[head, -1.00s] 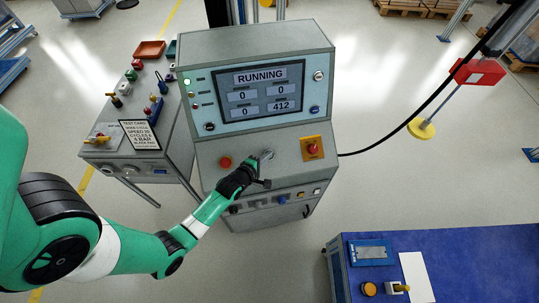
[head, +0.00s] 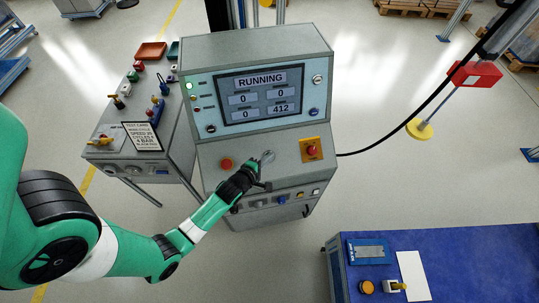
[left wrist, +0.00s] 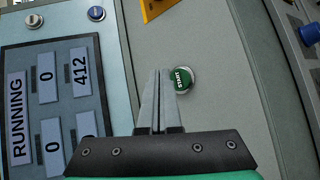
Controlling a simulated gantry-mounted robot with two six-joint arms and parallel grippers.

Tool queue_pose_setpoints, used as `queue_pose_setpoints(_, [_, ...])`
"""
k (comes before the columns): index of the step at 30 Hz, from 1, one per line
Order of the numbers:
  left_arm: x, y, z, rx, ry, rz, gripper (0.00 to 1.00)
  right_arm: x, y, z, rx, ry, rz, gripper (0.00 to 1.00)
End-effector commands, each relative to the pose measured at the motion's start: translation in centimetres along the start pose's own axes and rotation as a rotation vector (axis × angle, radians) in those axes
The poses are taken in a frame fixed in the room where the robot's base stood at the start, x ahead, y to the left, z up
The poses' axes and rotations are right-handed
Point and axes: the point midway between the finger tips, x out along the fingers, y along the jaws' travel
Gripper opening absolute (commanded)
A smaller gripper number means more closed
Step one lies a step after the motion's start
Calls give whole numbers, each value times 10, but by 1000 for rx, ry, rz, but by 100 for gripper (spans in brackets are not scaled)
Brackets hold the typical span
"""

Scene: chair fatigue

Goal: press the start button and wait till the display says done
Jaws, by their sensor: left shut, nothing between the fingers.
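The control console's display (head: 260,92) reads RUNNING, with fields showing 0, 0, 0 and 412; it also shows in the left wrist view (left wrist: 60,105). The green START button (left wrist: 181,80) is on the grey panel in the left wrist view. My left gripper (left wrist: 160,72) is shut and empty, its fingertips just left of the button in that view; I cannot tell if they touch it. In the head view my left gripper (head: 263,162) is over the console's sloped panel and hides the button. My right gripper is not in view.
A red button (head: 226,164) and a red emergency stop on a yellow plate (head: 312,149) flank the gripper. A side table (head: 125,150) with a test card (head: 143,136) and knobs stands left. A blue-topped bench (head: 470,265) is at lower right.

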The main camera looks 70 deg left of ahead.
Motion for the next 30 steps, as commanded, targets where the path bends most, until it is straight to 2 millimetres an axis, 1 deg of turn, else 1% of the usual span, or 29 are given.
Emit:
queue_pose_setpoints(1, [-5, 5, 4, 2, -2, 1, 0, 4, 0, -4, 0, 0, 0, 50])
queue_pose_setpoints(9, [-20, 16, 15, 0, -1, 1, 0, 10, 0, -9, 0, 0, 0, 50])
queue_pose_setpoints(30, [-21, 16, 15, 0, 0, 1, 0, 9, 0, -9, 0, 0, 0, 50])
